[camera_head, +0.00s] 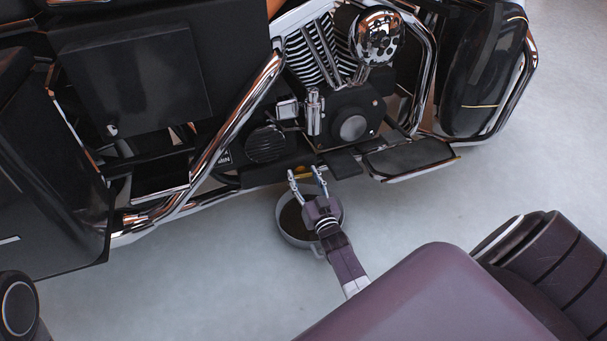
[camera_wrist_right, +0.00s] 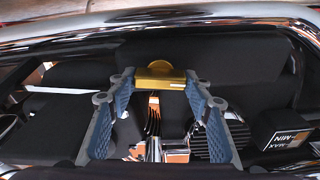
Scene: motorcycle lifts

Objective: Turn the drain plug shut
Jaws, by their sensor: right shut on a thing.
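The drain plug (camera_head: 303,172) shows as a small gold piece at the lower edge of the motorcycle, below the engine. In the right wrist view it is a gold block (camera_wrist_right: 160,77) between the far ends of the blue-grey fingers. My right gripper (camera_head: 304,175) reaches up to it from below and is shut on it, one finger on each side. How far the plug is turned cannot be told. My left gripper is not in view.
A round grey pan (camera_head: 287,236) with dark contents stands on the floor under my right gripper. The motorcycle's chrome pipe (camera_head: 224,131) and footboard (camera_head: 412,158) lie close by. A MAX/MIN label (camera_wrist_right: 288,139) shows at right. The pale floor (camera_head: 190,290) is clear in front.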

